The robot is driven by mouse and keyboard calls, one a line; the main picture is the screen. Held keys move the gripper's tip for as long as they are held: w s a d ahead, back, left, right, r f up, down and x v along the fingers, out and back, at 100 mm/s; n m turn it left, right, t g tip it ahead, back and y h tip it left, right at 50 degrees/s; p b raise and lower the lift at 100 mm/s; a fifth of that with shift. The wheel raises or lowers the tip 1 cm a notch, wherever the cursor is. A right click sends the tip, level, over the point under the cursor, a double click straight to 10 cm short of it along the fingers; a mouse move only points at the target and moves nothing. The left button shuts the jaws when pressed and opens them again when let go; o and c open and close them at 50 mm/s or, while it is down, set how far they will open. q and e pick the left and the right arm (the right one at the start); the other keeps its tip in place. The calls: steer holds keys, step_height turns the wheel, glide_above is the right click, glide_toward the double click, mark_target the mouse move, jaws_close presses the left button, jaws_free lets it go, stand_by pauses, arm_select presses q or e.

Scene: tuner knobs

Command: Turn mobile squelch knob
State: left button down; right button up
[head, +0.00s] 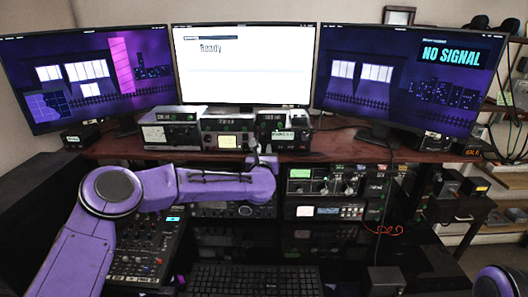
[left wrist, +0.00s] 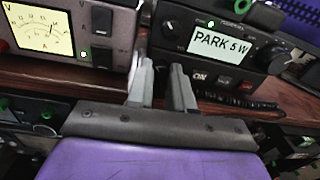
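The mobile radio (left wrist: 215,45) is a dark box with a lit display reading "PARK 5 W". It has a small dark knob (left wrist: 170,26) at its left end and a larger knob (left wrist: 277,57) at its right. I cannot read which one is squelch. The radio also shows small in the head view (head: 292,141), on the wooden shelf. My left gripper (left wrist: 162,72) has its two grey fingers a small gap apart, with nothing seen between them. Its tips are just in front of the radio's left end. In the head view it (head: 264,160) is small. My right gripper is out of view.
A power meter box (left wrist: 60,35) with a lit dial stands left of the radio. More radios (head: 325,182) sit below the wooden shelf (head: 350,147). A mixer (head: 140,250) and keyboard (head: 255,279) lie lower. Three monitors, including the middle one (head: 243,65), stand behind.

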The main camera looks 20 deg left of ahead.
arm_select(q)
steer(key=shift+f+m+b, duration=0.25)
steer(key=shift+m+b, duration=0.55)
steer(key=shift+b, duration=0.15)
steer(key=shift+r+m+b, duration=0.1)
steer(key=shift+m+b, duration=0.25)
steer(key=shift+m, duration=0.35)
steer(key=shift+r+m, duration=0.2)
steer(key=shift+m, duration=0.7)
steer(key=c, duration=1.3)
jaws_free()
steer(key=shift+d, duration=0.1)
